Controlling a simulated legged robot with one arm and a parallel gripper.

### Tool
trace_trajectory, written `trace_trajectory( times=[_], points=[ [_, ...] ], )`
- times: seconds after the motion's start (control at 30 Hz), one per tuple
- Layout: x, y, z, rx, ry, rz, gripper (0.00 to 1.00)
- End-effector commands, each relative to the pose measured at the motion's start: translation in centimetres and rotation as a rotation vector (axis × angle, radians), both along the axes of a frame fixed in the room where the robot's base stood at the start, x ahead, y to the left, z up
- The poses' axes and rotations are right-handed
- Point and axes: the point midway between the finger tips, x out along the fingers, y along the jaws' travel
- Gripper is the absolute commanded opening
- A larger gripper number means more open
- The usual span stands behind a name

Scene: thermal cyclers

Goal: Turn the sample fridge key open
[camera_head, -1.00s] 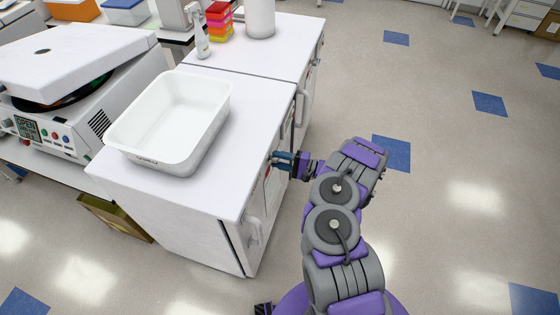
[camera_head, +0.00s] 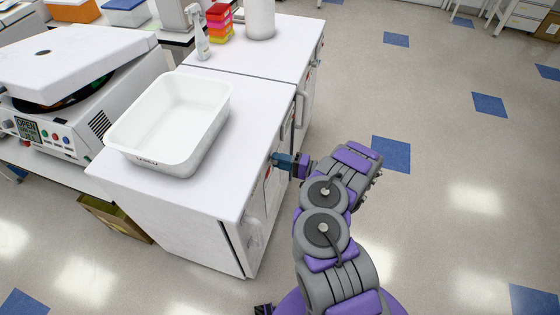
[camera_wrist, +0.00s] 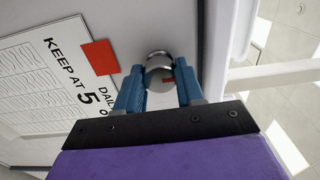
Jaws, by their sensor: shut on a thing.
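The sample fridge (camera_head: 190,225) is a white cabinet with its door on the right side. The key shows in the wrist view as a round silver metal piece (camera_wrist: 158,72) on the fridge door face. My gripper (camera_wrist: 160,82) has blue fingers, one on each side of this piece, and is shut on it. In the head view my gripper (camera_head: 280,160) meets the door near its upper edge, and the key itself is hidden there. The door looks closed.
A white tub (camera_head: 168,125) stands on the fridge top. A door handle (camera_head: 254,235) is on the near part of the front. A second white cabinet (camera_head: 262,50) stands behind. A sign (camera_wrist: 50,80) and a red square (camera_wrist: 100,57) are on the door. Open floor lies to the right.

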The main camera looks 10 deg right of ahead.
Motion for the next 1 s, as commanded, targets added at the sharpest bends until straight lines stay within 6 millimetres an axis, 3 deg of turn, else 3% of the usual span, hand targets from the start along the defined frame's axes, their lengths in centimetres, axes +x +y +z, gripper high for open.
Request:
trace_trajectory(
  times=[0.13, 0.17, 0.4, 0.77, 1.0],
  points=[
    [-0.3, 0.1, -0.6, -0.005, 0.011, 0.005, 0.07],
    [-0.3, 0.1, -0.6, -0.005, 0.011, 0.005, 0.39],
    [-0.2, 0.1, -0.3, -0.003, 0.006, 0.003, 0.62],
    [-0.5, -0.6, -0.1, -0.002, 0.003, 0.001, 0.63],
    [-2.5, -4.2, 0.0, -0.004, 0.003, -0.001, 0.63]
  ],
)
